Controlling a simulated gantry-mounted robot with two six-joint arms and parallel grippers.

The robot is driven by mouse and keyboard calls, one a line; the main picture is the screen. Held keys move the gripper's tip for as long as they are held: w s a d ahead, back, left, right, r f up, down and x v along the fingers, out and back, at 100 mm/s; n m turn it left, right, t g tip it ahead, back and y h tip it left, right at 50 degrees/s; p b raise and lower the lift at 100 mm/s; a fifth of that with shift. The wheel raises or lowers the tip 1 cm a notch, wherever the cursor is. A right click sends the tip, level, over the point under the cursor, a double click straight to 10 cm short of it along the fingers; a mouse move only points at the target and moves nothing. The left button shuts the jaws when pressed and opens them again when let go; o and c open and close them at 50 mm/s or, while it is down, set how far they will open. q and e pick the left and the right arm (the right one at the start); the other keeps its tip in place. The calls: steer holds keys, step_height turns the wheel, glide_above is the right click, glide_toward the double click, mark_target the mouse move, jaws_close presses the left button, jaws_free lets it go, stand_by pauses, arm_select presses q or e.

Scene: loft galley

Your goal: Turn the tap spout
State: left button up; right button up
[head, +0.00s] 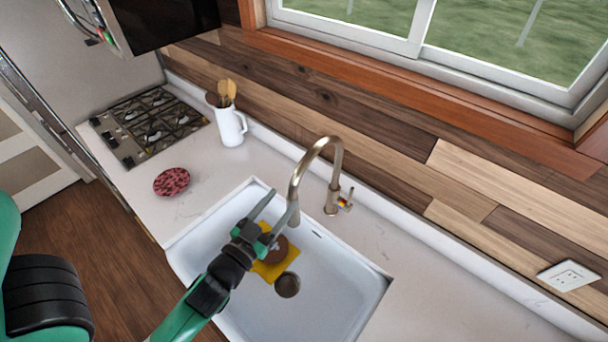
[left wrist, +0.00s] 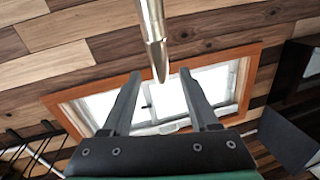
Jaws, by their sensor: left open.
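The tap is a brushed, brass-coloured one with a tall curved spout (head: 334,150), standing behind the sink (head: 345,290). Its spout arches over the sink and its end points down. My left gripper (head: 281,203) is over the sink, beside the lower end of the spout, with its fingers spread. In the left wrist view the spout (left wrist: 152,32) comes down from the top, and its tip lies between the open fingertips (left wrist: 160,74). I cannot tell whether either finger touches it. My right gripper is not in view.
In the sink lie a yellow cloth-like piece (head: 268,270) and a brown round thing (head: 287,285). A patterned red round item (head: 171,182), a white jug (head: 229,125) with wooden utensils and a gas hob (head: 150,125) are to the left. The counter right of the sink is clear.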

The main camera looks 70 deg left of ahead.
mark_target(302, 175)
arm_select(q)
steer(key=p+x, duration=0.2)
steer(key=x, duration=0.8)
steer(key=shift+w+r, duration=0.1)
steer(key=shift+w, duration=0.05)
steer(key=shift+c, duration=0.3)
jaws_close()
stand_by(0.6)
